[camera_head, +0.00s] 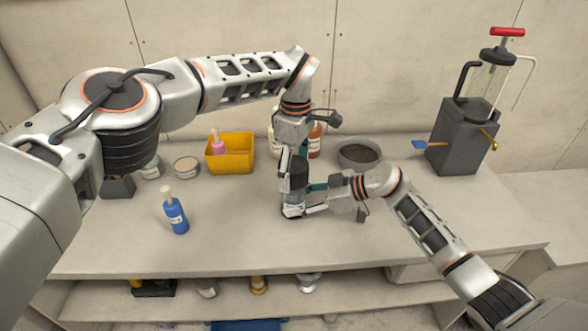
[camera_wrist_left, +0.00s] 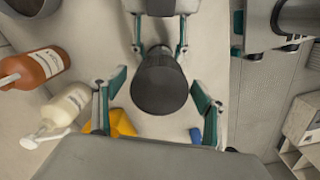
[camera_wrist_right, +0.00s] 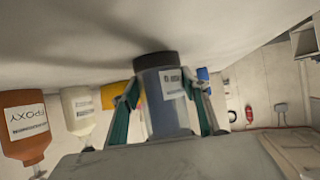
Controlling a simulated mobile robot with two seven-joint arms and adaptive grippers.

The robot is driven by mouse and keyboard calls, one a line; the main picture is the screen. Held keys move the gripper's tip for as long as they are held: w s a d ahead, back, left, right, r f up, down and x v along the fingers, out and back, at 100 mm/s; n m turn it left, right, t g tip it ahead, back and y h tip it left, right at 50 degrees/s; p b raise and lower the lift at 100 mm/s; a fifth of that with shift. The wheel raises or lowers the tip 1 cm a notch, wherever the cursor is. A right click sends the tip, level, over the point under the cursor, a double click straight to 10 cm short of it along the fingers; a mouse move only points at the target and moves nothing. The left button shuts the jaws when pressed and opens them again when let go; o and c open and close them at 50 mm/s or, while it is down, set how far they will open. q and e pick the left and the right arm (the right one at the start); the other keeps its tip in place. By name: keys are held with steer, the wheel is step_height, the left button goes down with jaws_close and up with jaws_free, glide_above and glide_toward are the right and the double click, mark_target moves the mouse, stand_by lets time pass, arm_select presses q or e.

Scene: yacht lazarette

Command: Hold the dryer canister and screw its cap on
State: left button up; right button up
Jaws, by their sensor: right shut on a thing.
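The dryer canister (camera_head: 293,209) stands upright on the bench in the head view. The round black cap (camera_wrist_left: 160,82) is over the canister in the left wrist view. My left gripper (camera_wrist_left: 157,105) points down from above with its fingers open on either side of the cap, with gaps. Whether the cap is seated on the thread is hidden.
A yellow bin (camera_head: 239,167) with a pink bottle and a blue bottle (camera_head: 176,216) are to the left. An orange-brown epoxy bottle (camera_wrist_right: 25,125) and a white bottle (camera_wrist_right: 77,108) stand behind my grippers. A dark bowl (camera_head: 359,155) and grey pump unit (camera_head: 461,135) are right. Front bench is clear.

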arm_select(q)
steer(key=shift+r, duration=3.8)
arm_select(e)
steer(key=o, duration=1.7)
steer(key=shift+c, duration=0.2)
steer(key=shift+d+r, duration=0.1)
